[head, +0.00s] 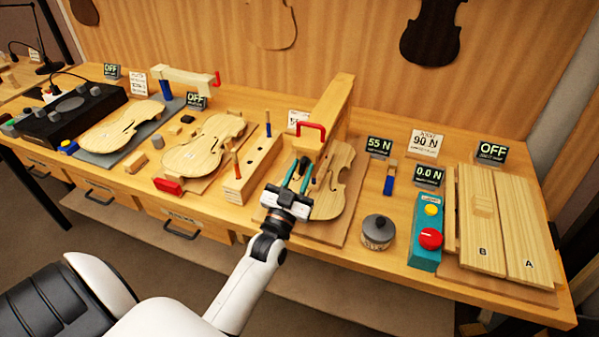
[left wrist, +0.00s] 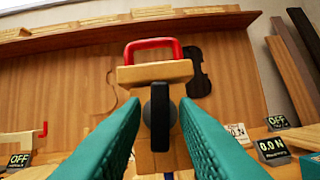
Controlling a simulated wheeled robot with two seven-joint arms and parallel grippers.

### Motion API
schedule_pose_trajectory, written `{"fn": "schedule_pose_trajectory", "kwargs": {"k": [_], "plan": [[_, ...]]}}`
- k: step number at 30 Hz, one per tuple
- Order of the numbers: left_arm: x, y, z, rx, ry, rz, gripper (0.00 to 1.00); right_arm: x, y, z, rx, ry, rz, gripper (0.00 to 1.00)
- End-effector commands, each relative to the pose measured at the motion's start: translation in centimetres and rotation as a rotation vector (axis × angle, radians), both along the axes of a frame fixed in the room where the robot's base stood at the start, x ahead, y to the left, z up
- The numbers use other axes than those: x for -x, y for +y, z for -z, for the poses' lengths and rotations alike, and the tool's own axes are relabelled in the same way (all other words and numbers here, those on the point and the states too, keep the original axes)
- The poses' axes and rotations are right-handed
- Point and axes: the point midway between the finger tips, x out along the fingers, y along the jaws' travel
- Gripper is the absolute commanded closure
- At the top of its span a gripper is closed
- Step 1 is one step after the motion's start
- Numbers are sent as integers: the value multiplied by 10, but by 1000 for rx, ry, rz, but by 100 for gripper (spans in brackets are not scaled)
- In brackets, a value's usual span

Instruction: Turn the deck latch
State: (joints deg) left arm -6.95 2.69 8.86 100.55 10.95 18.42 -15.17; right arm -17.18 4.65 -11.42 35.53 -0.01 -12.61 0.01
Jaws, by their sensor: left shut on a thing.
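My left gripper (head: 296,172) reaches up over the violin plate (head: 333,184) at the middle of the bench. The gripper is shut on this part. Behind it is the end of a wooden beam (left wrist: 155,73) with a red handle (left wrist: 153,43). In the head view the fingers hide most of the latch, so its turn angle is unclear. My right gripper is not in view.
To the left stand a wooden block with tools (head: 253,168) and another violin plate (head: 204,146). To the right are a round grey-lidded jar (head: 378,231), a teal button box (head: 427,232) and boards marked A and B. A sign reads 55 N (head: 379,146).

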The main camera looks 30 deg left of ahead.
Motion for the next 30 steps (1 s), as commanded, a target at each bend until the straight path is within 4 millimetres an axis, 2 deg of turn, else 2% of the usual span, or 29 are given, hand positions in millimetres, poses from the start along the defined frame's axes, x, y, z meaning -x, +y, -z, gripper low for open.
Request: {"fn": "schedule_pose_trajectory", "kwargs": {"k": [9, 25, 26, 30], "plan": [[0, -1, 1, 113, -25, 0, 96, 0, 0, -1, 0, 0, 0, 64], [0, -1, 1, 133, -30, 1, 96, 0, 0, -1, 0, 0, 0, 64], [0, -1, 1, 133, -30, 1, 70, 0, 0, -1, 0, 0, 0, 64], [0, -1, 0, 132, -30, 1, 67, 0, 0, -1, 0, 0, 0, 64]]}}
